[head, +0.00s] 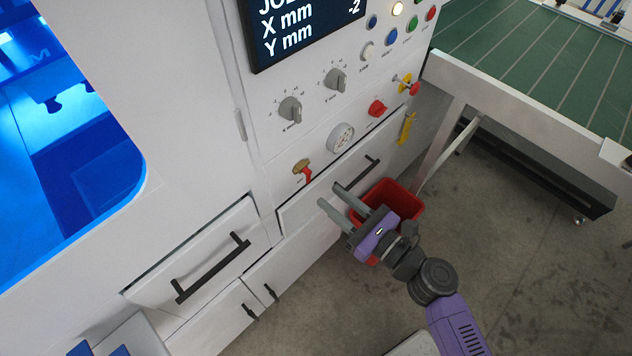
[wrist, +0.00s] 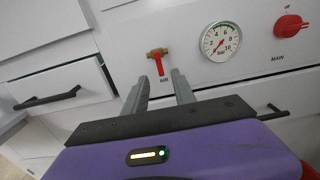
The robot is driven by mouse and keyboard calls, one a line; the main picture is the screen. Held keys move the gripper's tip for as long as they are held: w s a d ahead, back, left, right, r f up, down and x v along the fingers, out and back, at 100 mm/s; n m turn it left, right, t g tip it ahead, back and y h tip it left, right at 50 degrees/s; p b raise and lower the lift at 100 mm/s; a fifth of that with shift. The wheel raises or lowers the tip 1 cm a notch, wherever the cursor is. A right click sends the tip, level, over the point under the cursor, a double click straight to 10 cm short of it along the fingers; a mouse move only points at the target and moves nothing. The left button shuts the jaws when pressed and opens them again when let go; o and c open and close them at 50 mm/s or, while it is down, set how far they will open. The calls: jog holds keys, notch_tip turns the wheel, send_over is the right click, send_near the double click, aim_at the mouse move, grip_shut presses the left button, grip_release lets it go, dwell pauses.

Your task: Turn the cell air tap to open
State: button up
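The air tap (head: 303,170) is a brass body with a red lever on the white machine front, left of the round gauge. In the wrist view the tap (wrist: 159,62) has its red lever pointing down, with the label "AIR" below it. My gripper (head: 330,196) is open, fingers spread and empty, below and right of the tap in the head view. In the wrist view my gripper (wrist: 158,85) has its two grey fingers reaching toward the tap, one on each side of the line to it. The fingers appear apart from the lever.
A pressure gauge (wrist: 220,41) and a red MAIN knob (wrist: 290,25) sit right of the tap. Drawer handles (head: 357,173) (head: 212,268) stick out below. A red bin (head: 397,199) stands on the floor behind my gripper. A green-topped conveyor (head: 540,55) is at upper right.

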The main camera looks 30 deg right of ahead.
aim_at(309, 179)
jog(key=x, duration=0.6)
jog(key=shift+p, duration=0.4)
grip_shut()
